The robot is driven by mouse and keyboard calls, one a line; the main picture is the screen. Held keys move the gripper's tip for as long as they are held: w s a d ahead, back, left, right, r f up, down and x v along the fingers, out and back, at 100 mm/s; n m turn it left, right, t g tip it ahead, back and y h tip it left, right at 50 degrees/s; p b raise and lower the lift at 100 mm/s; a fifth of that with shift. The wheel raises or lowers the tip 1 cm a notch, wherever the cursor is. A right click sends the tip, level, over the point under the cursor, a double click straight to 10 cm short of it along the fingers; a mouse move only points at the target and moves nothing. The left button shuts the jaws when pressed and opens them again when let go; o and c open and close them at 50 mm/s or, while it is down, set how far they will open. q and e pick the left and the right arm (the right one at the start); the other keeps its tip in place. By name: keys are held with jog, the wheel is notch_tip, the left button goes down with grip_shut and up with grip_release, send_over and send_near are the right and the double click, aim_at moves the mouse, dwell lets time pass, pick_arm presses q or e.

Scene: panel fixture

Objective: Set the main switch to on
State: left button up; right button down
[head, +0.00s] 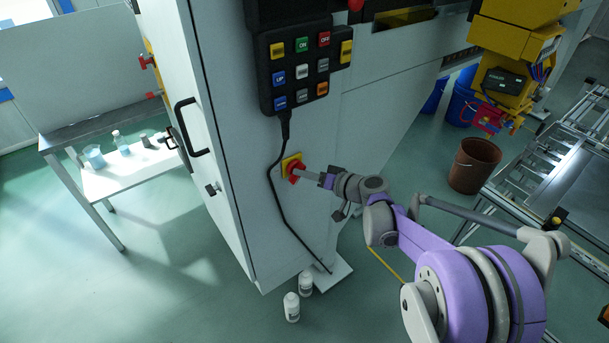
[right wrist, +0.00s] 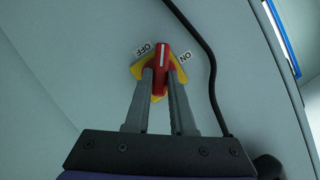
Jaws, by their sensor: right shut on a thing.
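The main switch is a red handle (right wrist: 162,62) on a yellow plate (right wrist: 138,70) on the cabinet's side. In the head view the red switch (head: 293,170) sits low on the grey panel below the keypad. My right gripper (right wrist: 163,84) is shut on the handle, one finger on each side; it also shows in the head view (head: 304,174). My left gripper is not in view.
A black cable (head: 275,200) hangs from the keypad (head: 300,70) and passes close beside the switch. White bottles (head: 291,307) stand on the floor below. A brown bin (head: 474,166) stands to the right. A bench (head: 110,180) with small containers is at left.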

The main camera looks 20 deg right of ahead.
jog(key=shift+d+f+m+t+y+b, duration=0.2)
jog(key=shift+m+y+b, duration=0.5)
jog(key=shift+m, duration=0.65)
jog(key=shift+a+f+m+t+y+b, duration=0.1)
jog(key=shift+m+t+y+b, duration=0.15)
jog(key=shift+m+y+b, duration=0.8)
jog(key=shift+d+f+m+t+y+b, duration=0.1)
jog(key=shift+m+t+y+b, duration=0.25)
jog(key=shift+m, duration=1.35)
jog(key=c, duration=0.8)
grip_release()
jog(key=shift+o, duration=0.2)
jog(key=v, duration=1)
jog(key=shift+s+d+b, duration=0.25)
jog(key=shift+d+b, duration=0.05)
jog(key=shift+a+r, duration=0.15)
